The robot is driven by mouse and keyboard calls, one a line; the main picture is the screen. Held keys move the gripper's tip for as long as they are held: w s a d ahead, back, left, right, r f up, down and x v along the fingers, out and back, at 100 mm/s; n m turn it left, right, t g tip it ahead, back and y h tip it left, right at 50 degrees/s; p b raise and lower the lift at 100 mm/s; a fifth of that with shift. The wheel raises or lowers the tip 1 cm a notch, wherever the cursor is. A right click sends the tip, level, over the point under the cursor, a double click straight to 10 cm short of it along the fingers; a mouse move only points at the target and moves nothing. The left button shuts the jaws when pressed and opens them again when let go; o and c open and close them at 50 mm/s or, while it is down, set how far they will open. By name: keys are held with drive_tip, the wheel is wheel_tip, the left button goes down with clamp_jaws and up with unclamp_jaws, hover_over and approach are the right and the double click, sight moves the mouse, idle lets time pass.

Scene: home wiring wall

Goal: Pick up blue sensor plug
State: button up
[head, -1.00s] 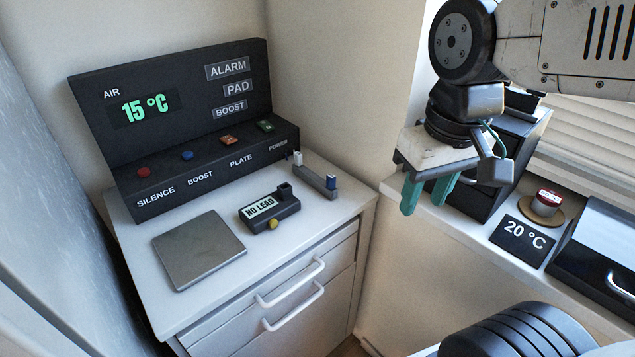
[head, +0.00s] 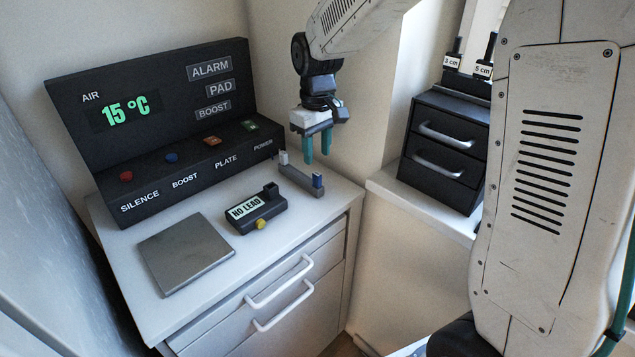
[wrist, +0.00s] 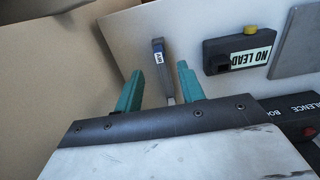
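The blue sensor plug (head: 318,181) stands upright at the right end of a small grey rack (head: 299,179) on the white cabinet top. In the wrist view the blue plug (wrist: 158,58) shows with a small label, beyond and between my two green fingertips. My gripper (head: 317,148) is open and empty, fingers pointing down, above and a little behind the rack. It also shows in the wrist view (wrist: 160,80) with a clear gap between the fingers. A white plug (head: 283,158) stands at the rack's left end.
A dark "NO LEAD" box (head: 256,209) with a yellow knob lies left of the rack. A flat grey plate (head: 187,253) is further left. The black control panel (head: 160,120) stands behind. A black drawer unit (head: 443,150) sits on the sill at right.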

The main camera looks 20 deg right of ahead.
sight(317, 174)
wheel_tip(317, 174, down, 8)
drive_tip(key=shift+w+r, duration=0.15)
drive_tip(key=shift+r, duration=0.05)
clamp_jaws()
